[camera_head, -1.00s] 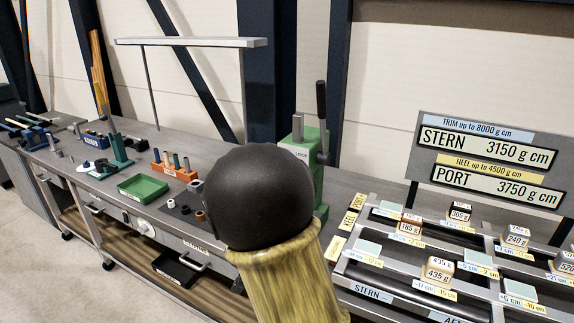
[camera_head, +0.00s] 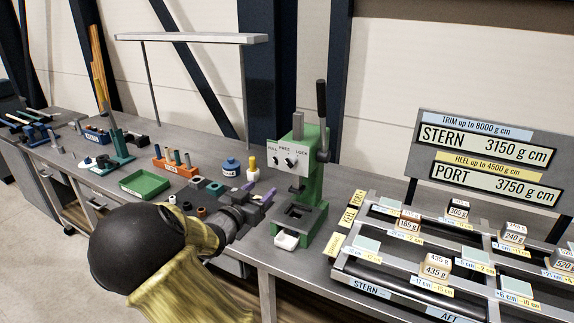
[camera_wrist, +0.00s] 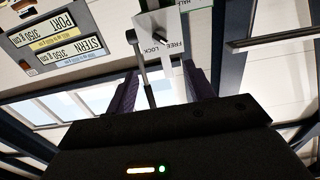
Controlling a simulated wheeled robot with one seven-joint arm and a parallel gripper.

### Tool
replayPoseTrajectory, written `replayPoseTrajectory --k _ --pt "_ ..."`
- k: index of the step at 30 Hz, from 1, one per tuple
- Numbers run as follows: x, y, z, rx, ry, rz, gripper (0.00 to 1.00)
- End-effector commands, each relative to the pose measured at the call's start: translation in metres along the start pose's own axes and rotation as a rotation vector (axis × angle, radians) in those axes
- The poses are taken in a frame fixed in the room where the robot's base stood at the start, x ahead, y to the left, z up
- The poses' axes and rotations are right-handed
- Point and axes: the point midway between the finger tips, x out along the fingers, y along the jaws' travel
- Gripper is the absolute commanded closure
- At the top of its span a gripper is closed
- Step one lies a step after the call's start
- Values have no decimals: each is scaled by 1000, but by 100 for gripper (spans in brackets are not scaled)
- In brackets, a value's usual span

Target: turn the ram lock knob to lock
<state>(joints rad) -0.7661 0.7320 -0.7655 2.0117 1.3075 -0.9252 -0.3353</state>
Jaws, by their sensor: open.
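The green press (camera_head: 312,180) stands on the bench, with a pale panel (camera_head: 283,149) on its front marked FREE and LOCK. My gripper (camera_head: 262,194) is open and empty, in front of the press, below and left of the panel, apart from the knob.
The press's long dark lever (camera_head: 322,115) rises on its right side. The weight frame (camera_head: 350,268) lies to the right.

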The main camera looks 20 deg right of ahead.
Motion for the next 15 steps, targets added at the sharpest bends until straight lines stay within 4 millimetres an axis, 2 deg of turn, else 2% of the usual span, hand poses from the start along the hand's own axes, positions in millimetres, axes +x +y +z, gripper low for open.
replayPoseTrajectory --k 15 --pt "86 1 -2 -2 0 2 47"
